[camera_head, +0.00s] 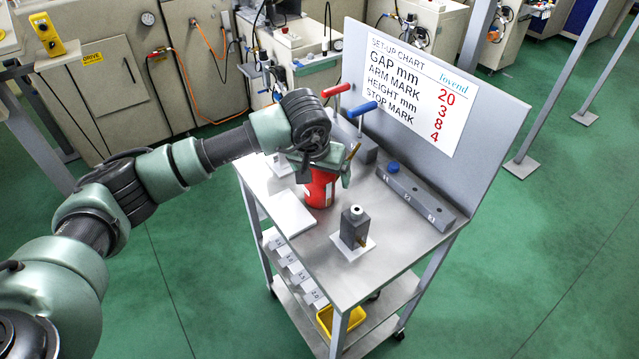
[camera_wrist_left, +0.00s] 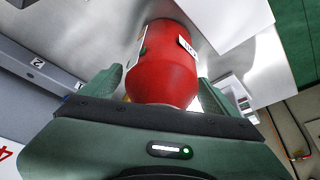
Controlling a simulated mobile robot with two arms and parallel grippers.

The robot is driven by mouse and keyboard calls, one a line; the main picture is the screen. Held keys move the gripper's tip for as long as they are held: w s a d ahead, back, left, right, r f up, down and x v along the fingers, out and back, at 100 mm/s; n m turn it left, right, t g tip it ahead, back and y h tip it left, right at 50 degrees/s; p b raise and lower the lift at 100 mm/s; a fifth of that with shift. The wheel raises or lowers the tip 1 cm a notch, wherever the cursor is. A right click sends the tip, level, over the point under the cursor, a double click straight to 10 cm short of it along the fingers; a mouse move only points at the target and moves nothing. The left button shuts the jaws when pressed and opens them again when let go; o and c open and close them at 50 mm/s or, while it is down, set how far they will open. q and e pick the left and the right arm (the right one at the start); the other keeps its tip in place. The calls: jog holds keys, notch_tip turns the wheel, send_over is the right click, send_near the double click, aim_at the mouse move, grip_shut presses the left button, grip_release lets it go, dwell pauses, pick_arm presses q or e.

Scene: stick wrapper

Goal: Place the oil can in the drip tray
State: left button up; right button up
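The red oil can (camera_head: 319,187) with a white label stands upright on the cart top, or just above it; I cannot tell which. In the left wrist view the can (camera_wrist_left: 164,65) lies between my two green fingers. My left gripper (camera_head: 322,165) is around its upper part, one finger on each side. The fingertips (camera_wrist_left: 162,78) are very close to the can, but firm contact is not clear. A yellow tray (camera_head: 326,322) sits on the lower shelf, and a flat white tray or plate (camera_head: 288,214) lies left of the can. I cannot tell which is the drip tray. My right gripper is out of view.
A dark block on a white base (camera_head: 354,228) stands right of the can. A grey numbered rail (camera_head: 415,198) with a blue knob lies farther right. Red and blue handled clamps (camera_head: 350,108) and an upright chart panel (camera_head: 412,77) stand behind. The cart's front right corner is clear.

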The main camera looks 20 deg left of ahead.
pick_arm(q)
jog(key=c, duration=1.5)
grip_shut()
jog(key=shift+r, duration=0.15)
